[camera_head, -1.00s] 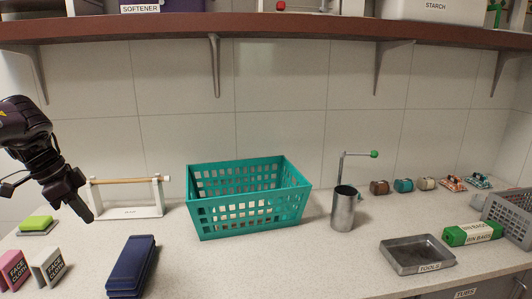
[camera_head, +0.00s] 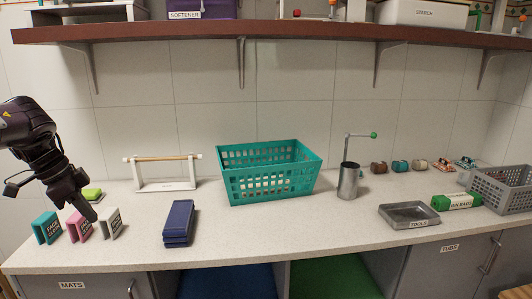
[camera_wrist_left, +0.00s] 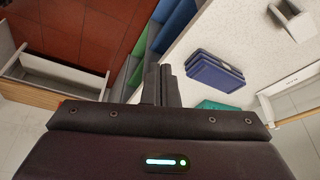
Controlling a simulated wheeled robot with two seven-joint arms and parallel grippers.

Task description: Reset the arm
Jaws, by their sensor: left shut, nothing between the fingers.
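My left gripper (camera_head: 90,214) is at the left of the head view, shut and empty, pointing down in front of the face cloth boxes. In the left wrist view its closed fingers (camera_wrist_left: 161,84) point out over the counter edge and the floor. My right gripper is not in view.
Teal, pink and grey face cloth boxes (camera_head: 111,224) stand near the gripper. Folded blue mats (camera_head: 178,223), a white roll stand (camera_head: 166,185), a teal basket (camera_head: 270,188), a metal can (camera_head: 348,182) and a tools tray (camera_head: 409,215) sit on the counter (camera_head: 270,230). A shelf (camera_head: 300,31) hangs above.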

